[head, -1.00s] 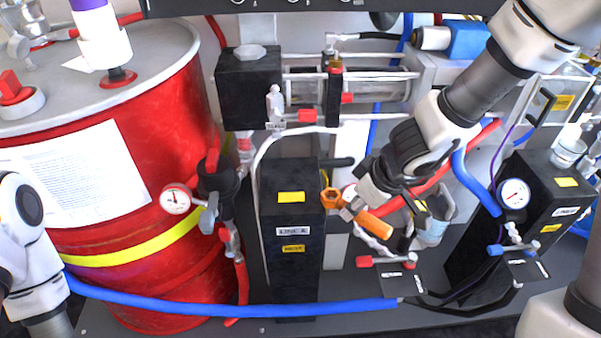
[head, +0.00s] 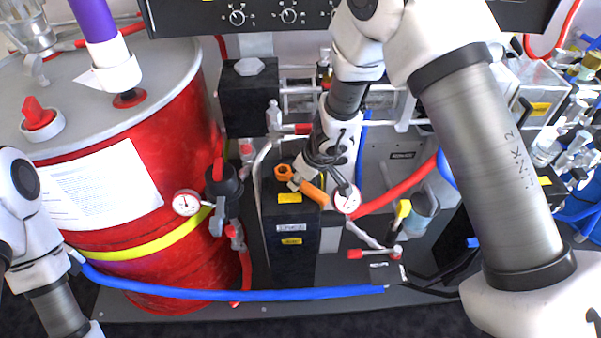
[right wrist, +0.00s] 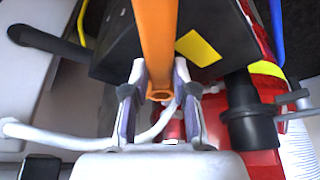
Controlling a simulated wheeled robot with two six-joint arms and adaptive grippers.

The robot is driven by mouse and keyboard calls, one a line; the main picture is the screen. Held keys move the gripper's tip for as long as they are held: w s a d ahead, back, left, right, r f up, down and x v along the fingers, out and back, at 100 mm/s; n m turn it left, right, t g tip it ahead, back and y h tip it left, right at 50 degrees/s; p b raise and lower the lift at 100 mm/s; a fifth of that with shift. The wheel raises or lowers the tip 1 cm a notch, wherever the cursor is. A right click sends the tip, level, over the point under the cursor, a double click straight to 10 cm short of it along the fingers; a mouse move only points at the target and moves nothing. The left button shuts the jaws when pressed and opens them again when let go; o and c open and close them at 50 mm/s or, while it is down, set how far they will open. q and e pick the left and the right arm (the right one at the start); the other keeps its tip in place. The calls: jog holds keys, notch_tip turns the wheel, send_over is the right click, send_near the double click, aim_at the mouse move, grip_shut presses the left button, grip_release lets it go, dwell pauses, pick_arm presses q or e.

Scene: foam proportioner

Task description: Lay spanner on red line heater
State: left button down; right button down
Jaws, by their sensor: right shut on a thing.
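The orange spanner (head: 314,193) is in my right gripper (head: 304,182), its ringed head pointing up-left in the head view. In the right wrist view the spanner (right wrist: 156,45) runs away from between the two fingers (right wrist: 160,95), which are shut on it. A black line heater (head: 291,255) with yellow and white labels stands right of the red drum. The spanner overlaps the heater's upper end in the head view. The heater's black face (right wrist: 205,35) with a yellow label lies behind the spanner in the wrist view. I cannot tell whether they touch. My left gripper is out of frame.
The red drum (head: 120,165) stands at left. A blue hose (head: 230,294) crosses low in front of the heater. A black pump block (head: 249,100) stands behind.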

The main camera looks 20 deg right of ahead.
aim_at(324, 197)
jog(key=shift+f, duration=0.15)
jog(key=c, duration=0.9)
grip_release()
jog(key=shift+r, duration=0.25)
jog(key=shift+s+d+r, duration=0.1)
jog(key=shift+r, duration=0.15)
jog(key=s+d+b, duration=0.1)
jog(key=s+b, duration=0.1)
jog(key=s+d+b, duration=0.1)
jog(key=s+b, duration=0.1)
jog(key=b, duration=0.1)
jog(key=s+d+b, duration=0.1)
jog(key=s+b, duration=0.1)
jog(key=b, duration=0.1)
jog(key=shift+s+d+f, duration=0.25)
jog(key=shift+f, duration=0.15)
jog(key=s, duration=0.1)
jog(key=s+d+r+b, duration=0.1)
jog(key=s, duration=0.1)
jog(key=s+d, duration=0.1)
jog(key=shift+s+d+r+b, duration=0.15)
jog(key=shift+d+b, duration=0.05)
jog(key=shift+b, duration=0.1)
